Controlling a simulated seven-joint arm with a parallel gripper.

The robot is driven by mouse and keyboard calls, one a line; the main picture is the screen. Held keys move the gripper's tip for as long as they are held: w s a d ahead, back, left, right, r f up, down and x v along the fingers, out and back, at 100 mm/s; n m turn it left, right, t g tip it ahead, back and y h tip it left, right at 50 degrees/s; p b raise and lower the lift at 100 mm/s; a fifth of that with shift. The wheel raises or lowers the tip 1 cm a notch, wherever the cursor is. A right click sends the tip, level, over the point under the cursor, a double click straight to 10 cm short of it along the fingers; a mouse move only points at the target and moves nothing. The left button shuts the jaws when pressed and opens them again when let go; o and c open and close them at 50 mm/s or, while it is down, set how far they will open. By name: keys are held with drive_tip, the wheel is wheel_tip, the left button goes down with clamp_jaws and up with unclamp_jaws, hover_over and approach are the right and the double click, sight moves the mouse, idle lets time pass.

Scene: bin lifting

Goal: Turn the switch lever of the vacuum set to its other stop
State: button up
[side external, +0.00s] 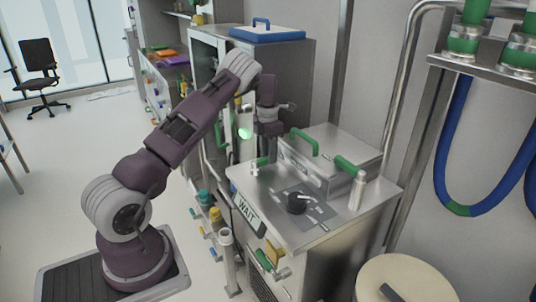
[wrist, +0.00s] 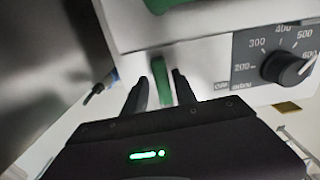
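The vacuum set appears to be the steel cabinet (side external: 330,235) with a metal box (side external: 345,150) on top, right of my arm in the side view. In the wrist view, a narrow green lever (wrist: 161,84) stands upright against a pale panel. It shows between the two dark fingers of my gripper (wrist: 160,77), with a gap on each side. The fingers are apart; contact with the lever cannot be seen. In the side view, a short green piece (side external: 260,161) at the box's left front may be this lever. The fingertips are hard to make out there.
A black dial (wrist: 285,68) numbered 200 to 600 is right of the lever. A black knob (side external: 298,203) sits on the cabinet top.

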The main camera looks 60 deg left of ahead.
drive_tip(key=shift+o, duration=0.2)
wheel_tip(320, 180, up, 7)
drive_tip(key=shift+r, duration=0.1)
idle(0.4)
